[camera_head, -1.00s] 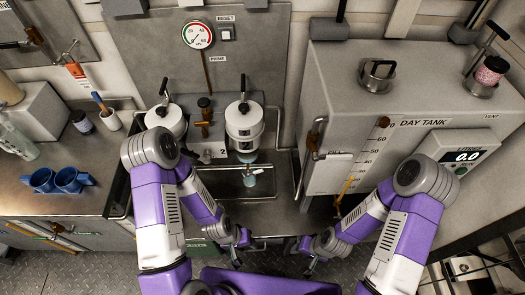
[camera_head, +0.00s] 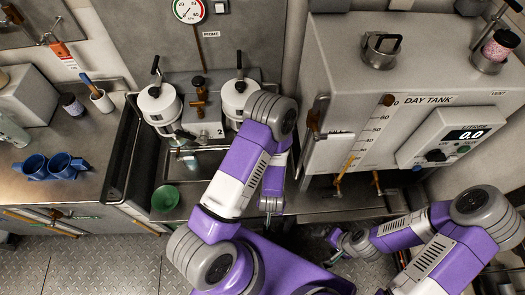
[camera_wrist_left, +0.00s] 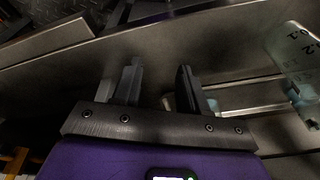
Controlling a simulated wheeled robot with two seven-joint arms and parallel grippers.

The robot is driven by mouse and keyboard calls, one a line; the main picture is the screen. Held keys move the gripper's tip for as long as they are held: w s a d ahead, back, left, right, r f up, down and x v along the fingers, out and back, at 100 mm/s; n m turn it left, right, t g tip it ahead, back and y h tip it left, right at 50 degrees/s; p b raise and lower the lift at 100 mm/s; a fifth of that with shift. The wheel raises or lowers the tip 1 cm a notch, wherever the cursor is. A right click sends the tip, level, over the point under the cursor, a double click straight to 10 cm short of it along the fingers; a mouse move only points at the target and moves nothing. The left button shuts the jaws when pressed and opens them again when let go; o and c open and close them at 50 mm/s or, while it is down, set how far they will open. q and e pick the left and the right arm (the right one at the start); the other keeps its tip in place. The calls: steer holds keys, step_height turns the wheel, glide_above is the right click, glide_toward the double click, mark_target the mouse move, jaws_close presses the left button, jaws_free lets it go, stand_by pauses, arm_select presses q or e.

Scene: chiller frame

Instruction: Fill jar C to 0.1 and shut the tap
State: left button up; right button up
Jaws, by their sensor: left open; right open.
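A clear graduated jar (camera_wrist_left: 298,50), marked 0.1 and 0.2, shows tilted at the upper right of the left wrist view. Its letter is not readable, so I cannot tell whether it is jar C. My left gripper (camera_head: 269,208) points down in front of the sink, with its fingers apart. In the left wrist view the open gripper (camera_wrist_left: 157,82) is left of the jar and apart from it. My right gripper (camera_head: 338,252) is open and low, in front of the day tank (camera_head: 340,80). Yellow-handled taps (camera_head: 346,172) sit low on that tank; their settings are unclear.
Two white filter housings (camera_head: 158,104) stand behind the sink, with a brown-handled valve (camera_head: 200,100) between them. Blue cups (camera_head: 66,166) stand on the left bench. The litres display (camera_head: 467,134) reads 0.0.

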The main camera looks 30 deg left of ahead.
arm_select(q)
steer(key=w+a+r+m+t+y+b, duration=0.1)
steer(key=w+a+r+m+t+y, duration=0.2)
steer(key=r+y, duration=0.35)
steer(key=w+a+r+m+t+y, duration=0.1)
steer(key=w+a+r+t+y, duration=0.35)
steer(key=r, duration=0.25)
steer(key=x, duration=0.2)
steer(key=b+x, duration=0.1)
steer(key=x, duration=0.2)
steer(key=b+x, duration=0.1)
steer(key=x, duration=0.1)
steer(key=shift+w+d+f, duration=0.1)
steer(key=shift+w+d, duration=0.1)
steer(key=shift+w, duration=0.2)
steer(key=shift+y, duration=0.3)
jaws_close()
